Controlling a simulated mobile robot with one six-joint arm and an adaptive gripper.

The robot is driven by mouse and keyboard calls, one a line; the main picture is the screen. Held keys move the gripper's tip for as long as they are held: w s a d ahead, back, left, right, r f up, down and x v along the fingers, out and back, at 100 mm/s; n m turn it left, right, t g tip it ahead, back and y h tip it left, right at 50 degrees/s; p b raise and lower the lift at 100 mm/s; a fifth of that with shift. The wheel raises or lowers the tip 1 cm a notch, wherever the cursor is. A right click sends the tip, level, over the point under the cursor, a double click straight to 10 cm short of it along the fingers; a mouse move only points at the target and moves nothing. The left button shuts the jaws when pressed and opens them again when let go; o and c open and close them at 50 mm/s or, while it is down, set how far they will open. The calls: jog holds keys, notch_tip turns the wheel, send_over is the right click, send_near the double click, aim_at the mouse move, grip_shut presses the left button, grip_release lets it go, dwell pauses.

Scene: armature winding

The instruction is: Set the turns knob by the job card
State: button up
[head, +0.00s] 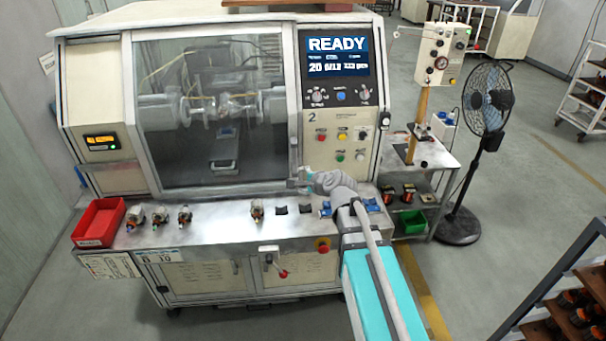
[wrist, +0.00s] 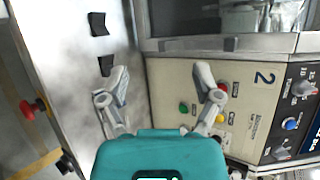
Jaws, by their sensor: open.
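My gripper (head: 300,182) is open and empty above the machine's shelf, below the panel. Its spread fingers (wrist: 160,85) touch no knob.
The screen (head: 337,55) reads READY. Coloured push buttons (head: 341,136) sit below the knobs. The shelf (head: 220,225) bears several small armatures and a red bin (head: 98,222). The glass door (head: 210,110) is shut. A fan (head: 487,100) stands at the right.

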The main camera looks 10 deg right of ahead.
jog(key=shift+s+f, duration=0.15)
jog(key=shift+f, duration=0.1)
jog(key=shift+c, duration=0.9)
jog(key=shift+r, duration=0.15)
jog(key=shift+c, duration=1)
jog(key=shift+w+r, duration=0.2)
jog(key=shift+r, duration=0.05)
jog(key=shift+c, duration=0.2)
jog(key=w+d+r+m+t+h+p, duration=0.3)
jog(key=w+d+r+m+p, duration=0.1)
jog(key=r+m, duration=0.4)
jog(key=w+d+r+m+t+h+p, duration=0.3)
jog(key=r+m, duration=0.5)
jog(key=m, duration=0.4)
jog(key=shift+w+d+r+t+p, duration=0.25)
jog(key=shift+w+d+t+p, duration=0.35)
jog(key=shift+w, duration=0.8)
jog(key=shift+w+a, duration=0.1)
